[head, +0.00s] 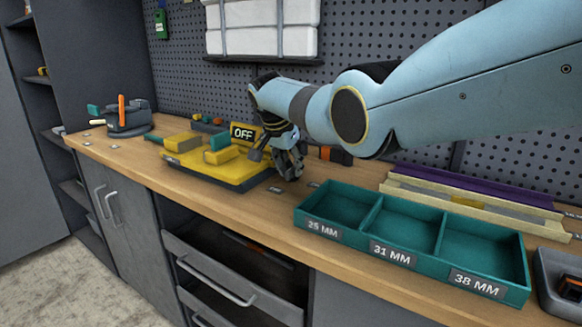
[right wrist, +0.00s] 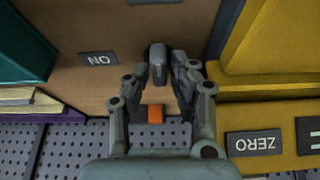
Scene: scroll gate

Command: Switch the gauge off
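The yellow gauge (head: 225,170) sits on the bench, with a dark plate reading OFF (head: 243,133) at its back. In the right wrist view its yellow side (right wrist: 270,50) is on the right, with a ZERO label (right wrist: 254,144). My right gripper (head: 290,165) is low beside the gauge's right end. In the right wrist view its two fingers (right wrist: 160,72) stand apart on either side of a dark grey knob (right wrist: 157,62); whether they touch it is unclear. An upside-down ON label (right wrist: 98,59) lies on the wood to the left. My left gripper is out of view.
A teal tray (head: 410,235) marked 25, 31 and 38 MM stands to the right. A purple and cream rail (head: 470,195) lies behind it. An orange block (right wrist: 155,114) is near the pegboard. A dark fixture (head: 125,118) stands far left.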

